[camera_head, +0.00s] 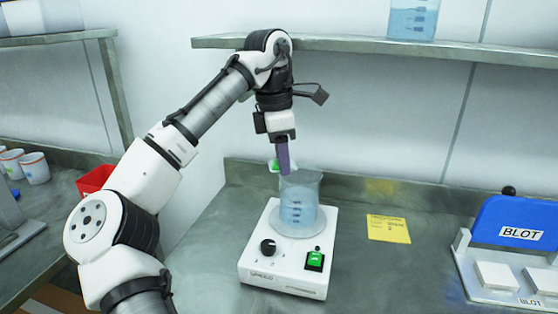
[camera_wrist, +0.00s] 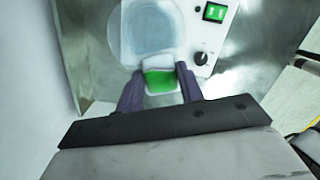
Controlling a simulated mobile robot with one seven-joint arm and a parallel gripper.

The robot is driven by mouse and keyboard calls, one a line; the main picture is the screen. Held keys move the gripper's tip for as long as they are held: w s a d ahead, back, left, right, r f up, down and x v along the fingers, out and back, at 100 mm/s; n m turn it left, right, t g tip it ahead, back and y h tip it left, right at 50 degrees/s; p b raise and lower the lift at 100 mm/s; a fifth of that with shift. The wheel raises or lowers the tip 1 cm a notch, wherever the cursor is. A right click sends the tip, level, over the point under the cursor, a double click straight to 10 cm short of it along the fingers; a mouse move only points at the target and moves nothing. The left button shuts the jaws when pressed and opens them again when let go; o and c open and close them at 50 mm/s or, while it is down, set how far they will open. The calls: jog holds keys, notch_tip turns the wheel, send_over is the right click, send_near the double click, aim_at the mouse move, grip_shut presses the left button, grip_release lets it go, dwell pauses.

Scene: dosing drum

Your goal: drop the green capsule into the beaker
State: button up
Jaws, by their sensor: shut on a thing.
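The capsule (camera_wrist: 160,80), green with a white end, sits between the two purple fingers of my gripper (camera_wrist: 160,88). My gripper is shut on it. In the head view the capsule (camera_head: 273,166) shows beside the fingers of my gripper (camera_head: 282,160), just above the beaker's rim. The clear beaker (camera_head: 299,206) holds bluish liquid and stands upright on the white stirrer plate. In the wrist view the beaker (camera_wrist: 151,30) lies just beyond the capsule, which covers part of its near edge.
The white stirrer (camera_head: 285,272) has a black knob and a lit green switch. A yellow note (camera_head: 388,228) lies to its right. A blue blot stand (camera_head: 515,222) is at far right. A shelf (camera_head: 350,45) runs behind the arm, carrying another beaker (camera_head: 413,20).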

jog(key=shift+s+d+r, duration=0.1)
jog(key=shift+f, duration=0.55)
jog(key=shift+f, duration=0.1)
jog(key=o, duration=0.9)
jog(key=shift+o, duration=0.2)
jog(key=r, duration=0.3)
jog(key=r+p, duration=0.1)
jog(key=r, duration=0.1)
jog(key=a+r, duration=0.1)
jog(key=r, duration=0.2)
jog(key=shift+r, duration=0.35)
